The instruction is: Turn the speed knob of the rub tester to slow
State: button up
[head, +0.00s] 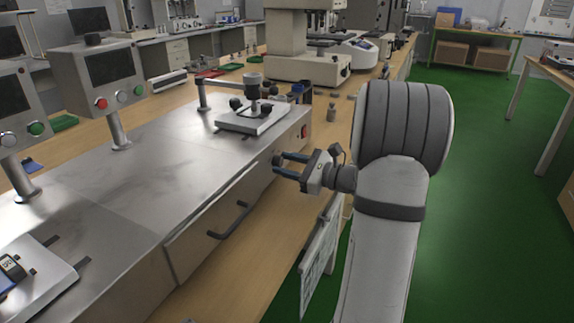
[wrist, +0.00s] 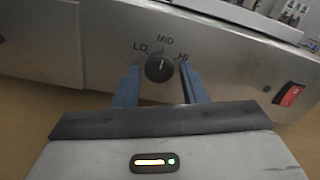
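The rub tester (head: 165,150) is a long steel-topped machine on the bench in the head view. Its speed knob (wrist: 159,68) is black and round, on the front panel in the wrist view. LO is printed to its left, MID above and HI to its right. The knob's small white mark points up, towards MID. My gripper (head: 281,165) is at the front panel, with its blue fingers pointing at it. The fingers are open, one on each side of the knob, with visible gaps, so they do not appear to grip it.
A red rocker switch (wrist: 289,95) is on the panel right of the knob. A drawer handle (head: 229,220) sticks out further left on the front. A rubbing head (head: 254,92) stands on top. Open green floor (head: 480,200) lies to the right.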

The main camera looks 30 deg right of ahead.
jog(key=c, duration=0.7)
jog(key=shift+o, duration=0.2)
jog(key=shift+f+n+b, duration=0.15)
jog(key=shift+n+b, duration=0.55)
jog(key=shift+b, duration=0.1)
jog(key=n+b, duration=0.4)
jog(key=shift+f+b, duration=0.1)
jog(key=shift+b, duration=0.25)
jog(key=n+b, duration=0.4)
jog(key=shift+b, duration=0.4)
jog(key=shift+r+n+b, duration=0.25)
jog(key=shift+n+b, duration=1.05)
jog(key=shift+n, duration=0.1)
